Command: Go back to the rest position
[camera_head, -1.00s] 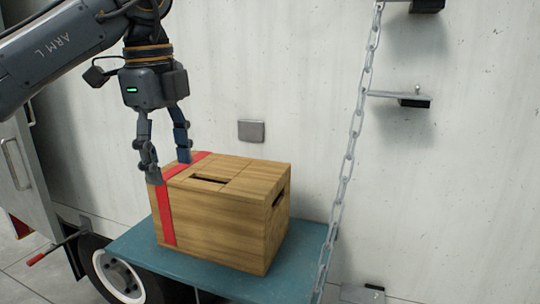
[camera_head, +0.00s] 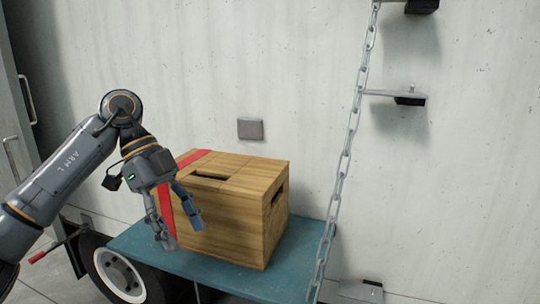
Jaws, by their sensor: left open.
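My left gripper (camera_head: 181,226) is open and points down in front of the left side of the wooden box. Its fingers overlap the box in the picture, and nothing is between them; whether a finger touches the box I cannot tell. The wooden box (camera_head: 240,222) has a red stripe at its left end, a slot in the top and a dark handle hole in the right side. It stands upright on a blue-green platform (camera_head: 285,278). My right gripper is not in view.
A chain (camera_head: 346,158) hangs right of the box. Small metal brackets (camera_head: 396,96) stick out of the pale wall (camera_head: 460,190). A wheel (camera_head: 117,274) is below the platform at left. The space above the box is clear.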

